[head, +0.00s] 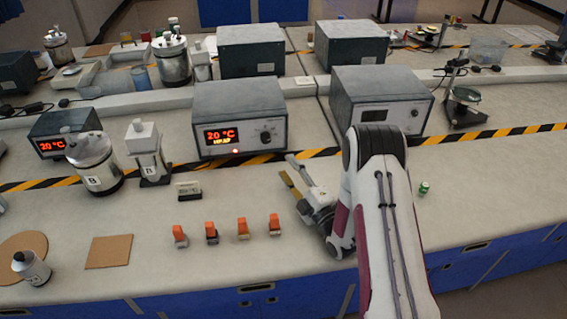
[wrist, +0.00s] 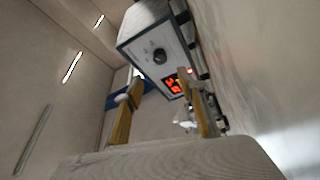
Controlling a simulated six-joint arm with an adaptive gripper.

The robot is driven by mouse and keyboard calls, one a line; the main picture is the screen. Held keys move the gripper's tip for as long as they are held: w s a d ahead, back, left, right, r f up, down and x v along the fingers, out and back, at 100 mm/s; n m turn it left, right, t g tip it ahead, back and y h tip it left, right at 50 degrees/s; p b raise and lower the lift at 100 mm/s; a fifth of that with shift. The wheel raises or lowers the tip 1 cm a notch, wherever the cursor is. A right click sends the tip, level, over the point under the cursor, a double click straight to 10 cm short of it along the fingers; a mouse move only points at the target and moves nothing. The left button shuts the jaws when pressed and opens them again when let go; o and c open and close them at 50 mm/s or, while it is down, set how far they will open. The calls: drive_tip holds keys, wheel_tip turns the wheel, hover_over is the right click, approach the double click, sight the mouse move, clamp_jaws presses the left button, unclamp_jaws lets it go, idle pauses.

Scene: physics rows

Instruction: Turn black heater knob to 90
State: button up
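The heater (head: 241,118) is a grey box with a white front in the middle of the bench. Its display (head: 220,136) glows red and reads 20 °C, with smaller yellow text below. The black knob (head: 265,137) is on the right of that front; it also shows in the wrist view (wrist: 160,56), above and beyond my fingers. My gripper (head: 293,172) is in front of the heater, to the lower right of the knob and apart from it. Its two yellowish fingers are spread with nothing between them in the wrist view (wrist: 166,115). The knob's exact pointer angle is too small to read.
A second grey box (head: 381,101) with a dark display stands right of the heater. Several orange-topped pieces (head: 243,229) stand in a row on the front bench. A small dark box (head: 189,191) and a white bottle (head: 148,158) are to the left. A green can (head: 424,188) is right of my arm.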

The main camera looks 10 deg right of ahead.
drive_tip(key=shift+w+a, duration=0.1)
drive_tip(key=shift+w, duration=0.05)
drive_tip(key=shift+w+a+r+m+h, duration=0.15)
drive_tip(key=shift+w+r+m+h, duration=0.15)
drive_tip(key=shift+w+h, duration=0.35)
drive_tip(key=shift+w+a+r+m+h, duration=0.2)
drive_tip(key=shift+w+m+h, duration=0.1)
drive_tip(key=shift+w+h, duration=0.35)
drive_tip(key=shift+w+a+r+m+h, duration=0.15)
drive_tip(key=shift+w+r+m+h, duration=0.15)
drive_tip(key=shift+w+h, duration=0.35)
drive_tip(key=w+m+h, duration=0.1)
drive_tip(key=h, duration=0.1)
drive_tip(key=m+g+h, duration=0.3)
drive_tip(key=m+h, duration=0.3)
drive_tip(key=m, duration=0.3)
approach(266, 140)
drive_tip(key=shift+w, duration=0.35)
drive_tip(key=shift+n, duration=0.3)
drive_tip(key=shift+x, duration=3.85)
